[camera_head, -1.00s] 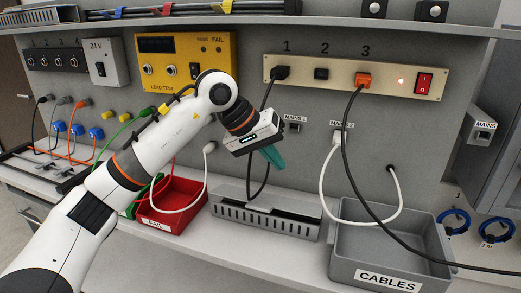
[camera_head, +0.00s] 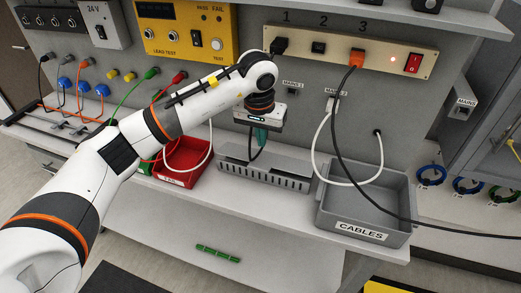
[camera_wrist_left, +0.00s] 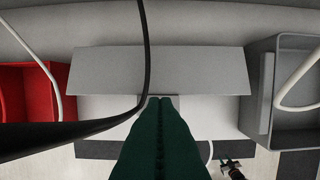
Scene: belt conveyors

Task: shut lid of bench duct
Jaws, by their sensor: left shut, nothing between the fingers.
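The bench duct (camera_head: 262,182) is a long grey channel with a slotted front, lying on the bench against the back panel. Its plain grey lid (camera_head: 290,163) shows above the slots; I cannot tell its exact tilt. In the left wrist view the lid (camera_wrist_left: 200,70) is a broad grey plate ahead of the fingertips. My left gripper (camera_head: 261,138) points down above the duct's back part. Its green fingers (camera_wrist_left: 160,100) are together and empty. I cannot tell whether they touch the lid. My right gripper is not in the head view.
A red FAIL bin (camera_head: 183,165) stands left of the duct, and a grey CABLES bin (camera_head: 363,232) stands right. A black cable (camera_wrist_left: 143,50) crosses in front of the lid in the wrist view. A white cable (camera_head: 318,150) hangs into the CABLES bin. The bench front is clear.

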